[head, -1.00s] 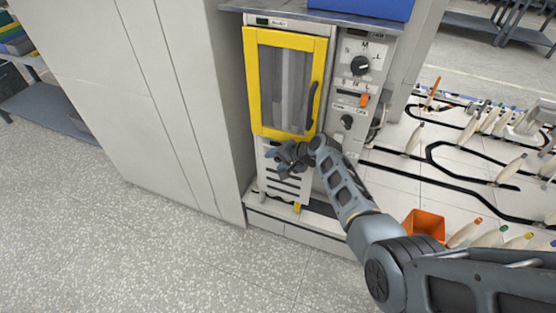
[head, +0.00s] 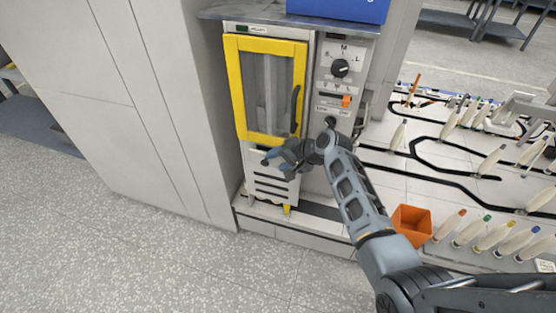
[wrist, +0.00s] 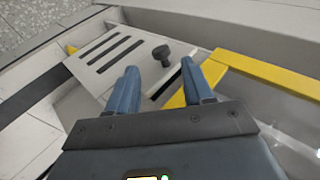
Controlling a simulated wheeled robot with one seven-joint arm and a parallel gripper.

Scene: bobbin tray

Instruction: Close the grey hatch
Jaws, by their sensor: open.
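The grey hatch (head: 272,182) is a pale panel with dark slots, low on the cabinet under a yellow-framed door. In the wrist view the hatch (wrist: 108,52) shows three slots and a black knob (wrist: 165,54). It looks tilted out from the cabinet, with a dark gap along the edge nearer the yellow frame. My gripper (head: 272,163) is in front of the hatch's upper part and hides some of it. In the wrist view my gripper (wrist: 160,68) is open and empty, its fingertips pointing toward the knob. I cannot tell whether they touch anything.
The yellow-framed door (head: 234,92) is just above the hatch. A control panel (head: 338,72) with knobs is to its right. A tall grey cabinet (head: 130,110) stands close on the left. An orange bin (head: 411,226) and several bobbins are at right. The floor in front is clear.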

